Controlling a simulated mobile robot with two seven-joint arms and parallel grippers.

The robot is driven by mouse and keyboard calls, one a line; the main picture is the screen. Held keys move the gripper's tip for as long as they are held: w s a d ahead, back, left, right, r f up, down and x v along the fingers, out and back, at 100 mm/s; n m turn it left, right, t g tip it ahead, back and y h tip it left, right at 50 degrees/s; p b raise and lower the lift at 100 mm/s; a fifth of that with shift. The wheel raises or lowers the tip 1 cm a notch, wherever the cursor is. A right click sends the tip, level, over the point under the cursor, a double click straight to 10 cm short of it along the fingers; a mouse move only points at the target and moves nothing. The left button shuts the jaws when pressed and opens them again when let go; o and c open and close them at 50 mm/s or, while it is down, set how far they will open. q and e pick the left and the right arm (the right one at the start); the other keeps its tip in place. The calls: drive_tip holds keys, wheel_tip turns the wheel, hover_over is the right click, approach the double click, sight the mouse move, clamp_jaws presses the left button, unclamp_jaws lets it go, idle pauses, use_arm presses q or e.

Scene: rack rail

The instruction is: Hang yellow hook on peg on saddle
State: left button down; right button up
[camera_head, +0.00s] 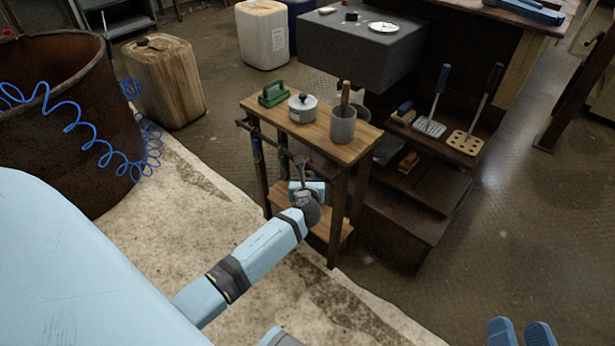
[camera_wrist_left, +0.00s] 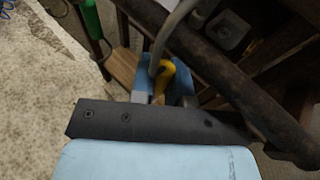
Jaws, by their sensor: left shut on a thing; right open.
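My left gripper (camera_wrist_left: 165,85) is shut on the yellow hook (camera_wrist_left: 168,70), which shows between its blue fingertips in the left wrist view. A grey curved rod (camera_wrist_left: 176,34) rises from beside the hook and passes close to the dark rail (camera_wrist_left: 237,78). In the head view the left gripper (camera_head: 304,186) is at the front of the small wooden table, below its top, and largely hides the hook. I cannot make out the peg or the saddle. My right gripper (camera_head: 521,335) is open and empty at the bottom right of the head view.
A green-handled item (camera_wrist_left: 92,18) hangs near the rail. A dark shelf (camera_head: 405,222) with two spatulas stands to the right. A rusty drum (camera_head: 60,150) stands left.

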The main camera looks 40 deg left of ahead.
use_arm(q)
drive_tip(key=shift+s+r+p, duration=0.1)
drive_tip(key=shift+r+p, duration=0.3)
drive_tip(key=shift+p, duration=0.05)
drive_tip(key=shift+s+r+p, duration=0.3)
drive_tip(key=shift+r+p, duration=0.25)
drive_tip(key=shift+p, duration=0.35)
drive_tip(key=shift+s+a+r, duration=0.1)
drive_tip(key=shift+r, duration=0.25)
drive_tip(key=shift+s, duration=0.1)
drive_tip(key=s+p, duration=0.3)
drive_tip(key=s, duration=0.4)
drive_tip(key=shift+a+f+p, duration=0.2)
drive_tip(key=shift+f+p, duration=0.1)
